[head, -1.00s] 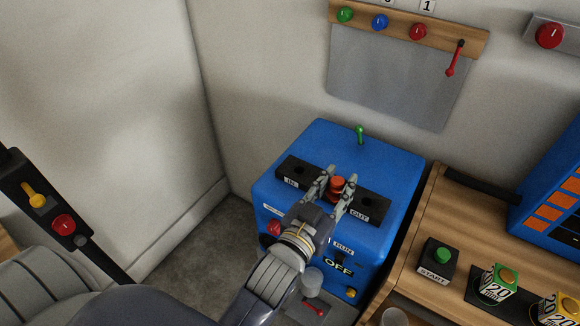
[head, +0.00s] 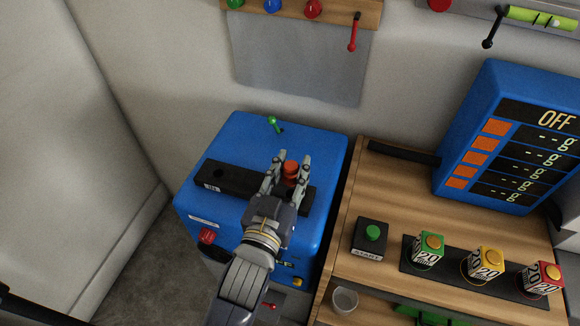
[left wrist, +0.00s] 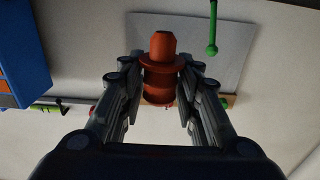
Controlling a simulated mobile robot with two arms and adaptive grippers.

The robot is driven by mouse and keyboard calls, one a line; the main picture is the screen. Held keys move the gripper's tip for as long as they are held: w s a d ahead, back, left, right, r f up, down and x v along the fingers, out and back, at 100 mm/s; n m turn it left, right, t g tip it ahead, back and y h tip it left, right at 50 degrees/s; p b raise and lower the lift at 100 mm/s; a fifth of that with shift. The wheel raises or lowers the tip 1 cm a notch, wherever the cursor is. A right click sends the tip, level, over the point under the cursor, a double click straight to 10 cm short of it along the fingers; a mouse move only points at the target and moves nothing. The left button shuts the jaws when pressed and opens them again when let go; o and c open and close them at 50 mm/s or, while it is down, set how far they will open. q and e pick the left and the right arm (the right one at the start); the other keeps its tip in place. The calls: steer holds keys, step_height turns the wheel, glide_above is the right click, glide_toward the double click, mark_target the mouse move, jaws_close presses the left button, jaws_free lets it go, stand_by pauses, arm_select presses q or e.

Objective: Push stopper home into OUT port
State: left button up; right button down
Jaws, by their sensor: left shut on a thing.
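An orange-red stopper (head: 290,171) is held between the fingers of my left gripper (head: 283,172). In the left wrist view the stopper (left wrist: 159,68) shows between both fingertips, with its narrow end and collar clear. The blue machine (head: 315,150) carries a black port block (head: 240,181) on its top. The gripper and stopper are over the block's right part, where the OUT port lies. That port and its label are hidden behind the gripper. I cannot tell whether the stopper touches the port. My right gripper is not in view.
To the right, a wooden bench (head: 390,195) holds a START button box (head: 371,237), several 20-marked blocks and a blue display (head: 500,140) reading OFF. A clear cup (head: 345,299) is below.

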arm_select(q)
steer(key=shift+f+b, duration=0.4)
steer(key=shift+f, duration=0.1)
steer(key=shift+f+b, duration=0.5)
steer(key=shift+f, duration=0.25)
steer(key=shift+r+p, duration=0.2)
steer(key=shift+p, duration=0.3)
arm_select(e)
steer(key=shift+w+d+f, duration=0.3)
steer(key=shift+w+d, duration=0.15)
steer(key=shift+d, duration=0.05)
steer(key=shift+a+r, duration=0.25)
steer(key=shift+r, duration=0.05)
arm_select(q)
steer(key=shift+p, duration=0.8)
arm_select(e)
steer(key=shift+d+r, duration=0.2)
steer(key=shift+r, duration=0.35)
